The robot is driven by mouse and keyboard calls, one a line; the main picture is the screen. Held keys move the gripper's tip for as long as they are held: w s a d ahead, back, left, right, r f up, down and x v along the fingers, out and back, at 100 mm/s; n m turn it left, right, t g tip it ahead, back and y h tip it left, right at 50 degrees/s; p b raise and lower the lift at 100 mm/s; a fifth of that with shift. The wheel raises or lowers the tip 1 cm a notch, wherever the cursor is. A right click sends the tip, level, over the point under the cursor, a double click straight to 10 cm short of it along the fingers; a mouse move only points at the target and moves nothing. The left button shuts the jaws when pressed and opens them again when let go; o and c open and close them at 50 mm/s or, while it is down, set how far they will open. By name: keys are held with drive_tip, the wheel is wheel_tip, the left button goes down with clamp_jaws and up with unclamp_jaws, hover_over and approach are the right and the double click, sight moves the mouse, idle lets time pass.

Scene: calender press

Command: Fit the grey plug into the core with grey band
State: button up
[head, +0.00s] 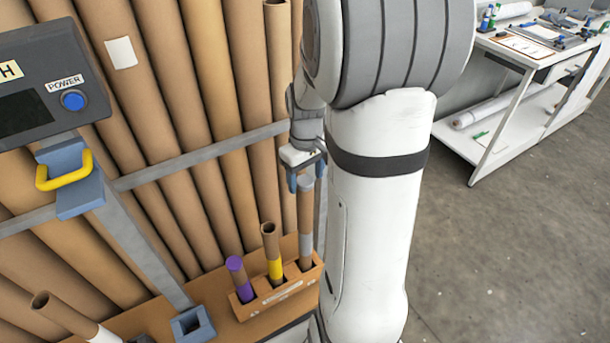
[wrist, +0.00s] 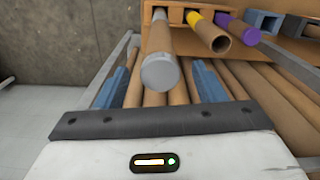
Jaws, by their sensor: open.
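The core with grey band (head: 305,220) stands upright in the right slot of a wooden rack; its grey band shows low on it. In the wrist view its brown tube (wrist: 158,38) points toward me. The grey plug (wrist: 161,73) is at this core's upper end and covers its opening; how deep it sits I cannot tell. My gripper (head: 306,184) is open at the top of the core, with a blue finger on each side. In the wrist view the fingers (wrist: 162,80) flank the plug with gaps on both sides.
A yellow-banded core (head: 272,252) with an open top and a purple-banded core (head: 240,278) with a purple top share the rack (head: 283,300). Tall brown rolls lean behind a grey rail (head: 200,155). A control box (head: 45,85) is left; a white workbench (head: 530,60) is right.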

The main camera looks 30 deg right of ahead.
wheel_tip(320, 180, up, 8)
drive_tip(key=shift+f, duration=0.1)
idle(0.5)
idle(0.4)
drive_tip(key=s+a+r+m+t, duration=0.2)
drive_tip(key=s+a+t, duration=0.1)
drive_tip(key=s+a, duration=0.9)
drive_tip(key=shift+s+a, duration=0.15)
drive_tip(key=shift+a, duration=0.05)
drive_tip(key=shift+r, duration=0.15)
drive_tip(key=shift+c, duration=0.5)
